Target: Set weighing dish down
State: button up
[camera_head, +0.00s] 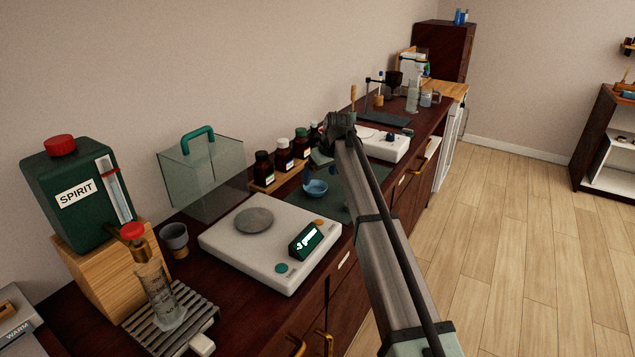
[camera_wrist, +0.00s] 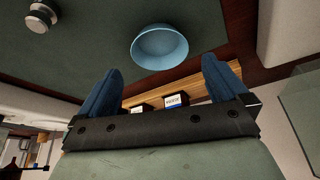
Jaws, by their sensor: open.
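The weighing dish (camera_head: 316,190) is a small light-blue round bowl. It appears to rest on the dark green mat (camera_head: 345,208), behind the balance. In the wrist view the dish (camera_wrist: 160,58) lies just beyond and between my two blue fingertips, apart from both. My gripper (camera_wrist: 161,72) is open and empty. In the head view my arm comes from the lower right, and the gripper (camera_head: 311,172) is close above the dish, partly hidden by my own arm.
The white balance (camera_head: 225,238) with a round grey pan (camera_head: 254,220) stands in front of the mat. Several brown bottles (camera_head: 284,154) stand on a wooden rack left of the dish. A clear box with a green handle (camera_head: 203,178) stands behind the balance. A small metal knobbed object (camera_wrist: 40,17) sits on the mat.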

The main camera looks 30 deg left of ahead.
jog(key=shift+v, duration=2.95)
